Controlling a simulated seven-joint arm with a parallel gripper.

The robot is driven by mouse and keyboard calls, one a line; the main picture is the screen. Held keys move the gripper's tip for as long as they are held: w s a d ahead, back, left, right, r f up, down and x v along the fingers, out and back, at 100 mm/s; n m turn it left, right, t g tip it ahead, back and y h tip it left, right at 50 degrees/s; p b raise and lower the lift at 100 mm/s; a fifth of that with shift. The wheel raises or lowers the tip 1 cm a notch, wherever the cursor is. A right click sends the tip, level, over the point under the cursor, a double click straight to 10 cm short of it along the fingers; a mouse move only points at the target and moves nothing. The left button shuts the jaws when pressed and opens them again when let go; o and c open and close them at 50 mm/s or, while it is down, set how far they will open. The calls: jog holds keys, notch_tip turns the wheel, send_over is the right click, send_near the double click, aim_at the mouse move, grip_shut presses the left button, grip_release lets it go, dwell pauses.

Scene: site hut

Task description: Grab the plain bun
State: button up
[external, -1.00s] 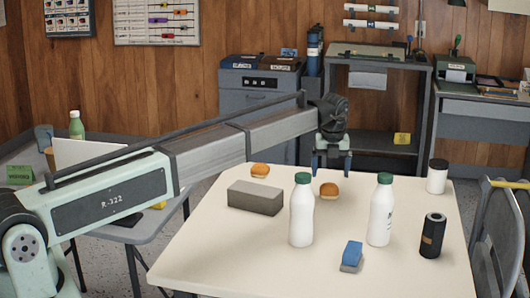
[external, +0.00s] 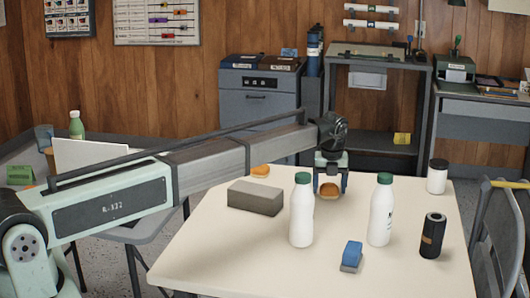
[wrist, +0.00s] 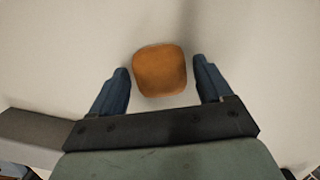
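A bun with a smooth brown top (external: 329,190) sits on the white table, right of the white bottle; I see no seeds or topping on it. It also shows in the wrist view (wrist: 160,70). My gripper (external: 330,186) is open and low over this bun, with one finger on each side. In the wrist view, gaps show between the bun and both fingers of my gripper (wrist: 162,72). A second orange-brown bun (external: 260,170) lies farther left, behind the grey block, its details too small to tell.
A grey block (external: 256,198) and a white bottle with green cap (external: 301,215) stand left of the gripper. Another such bottle (external: 381,213) stands to the right. A blue-and-grey eraser-like block (external: 351,256), a black can (external: 432,236) and a white jar (external: 437,177) are farther right.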

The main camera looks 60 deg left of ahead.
jog(key=c, duration=0.9)
jog(key=shift+r, duration=0.1)
